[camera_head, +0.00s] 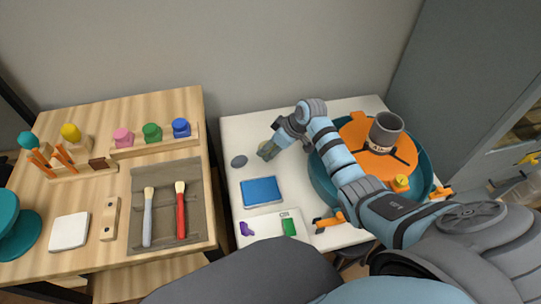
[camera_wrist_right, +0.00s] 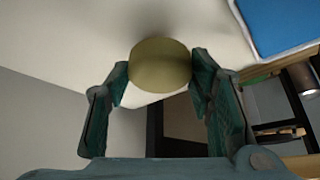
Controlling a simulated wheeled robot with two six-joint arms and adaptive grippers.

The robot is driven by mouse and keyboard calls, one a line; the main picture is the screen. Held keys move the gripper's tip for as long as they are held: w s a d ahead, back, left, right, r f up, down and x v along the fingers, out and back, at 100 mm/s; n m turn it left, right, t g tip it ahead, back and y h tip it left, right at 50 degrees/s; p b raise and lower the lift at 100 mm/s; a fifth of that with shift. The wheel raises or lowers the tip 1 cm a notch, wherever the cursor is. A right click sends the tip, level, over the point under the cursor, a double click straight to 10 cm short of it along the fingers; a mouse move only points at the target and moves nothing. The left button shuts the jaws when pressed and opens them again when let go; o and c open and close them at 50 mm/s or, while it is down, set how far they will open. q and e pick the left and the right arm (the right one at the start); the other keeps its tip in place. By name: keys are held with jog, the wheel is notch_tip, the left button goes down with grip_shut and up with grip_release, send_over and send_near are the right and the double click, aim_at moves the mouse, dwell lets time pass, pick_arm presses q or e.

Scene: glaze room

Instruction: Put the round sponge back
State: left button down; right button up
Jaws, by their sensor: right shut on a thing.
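The round sponge (camera_wrist_right: 160,64) is a dull olive-yellow disc, held between the two fingertips of my right gripper (camera_wrist_right: 160,78) in the wrist view. In the head view my right gripper (camera_head: 268,149) is over the left part of the white table (camera_head: 298,179), and only a little of the sponge shows beside its fingers. The gripper is shut on the sponge. A flat grey oval spot (camera_head: 239,161) lies on the white table just left of the gripper. I cannot tell how high the sponge is above the table. My left gripper is not in view.
A blue pad (camera_head: 262,191) lies in front of the gripper. A teal basin (camera_head: 323,184) with an orange disc (camera_head: 360,158) and a dark cup (camera_head: 385,132) stands to the right, under my arm. A wooden table (camera_head: 105,193) with brushes and jars stands left.

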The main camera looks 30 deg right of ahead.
notch_tip(320, 180, down, 3)
jog(key=shift+s+f+b, duration=0.1)
jog(key=shift+b, duration=0.3)
jog(key=o, duration=1.2)
jog(key=shift+r, duration=0.25)
jog(key=p+v, duration=0.4)
jog(key=v, duration=0.7)
jog(key=shift+s+r, duration=0.2)
jog(key=shift+r, duration=0.1)
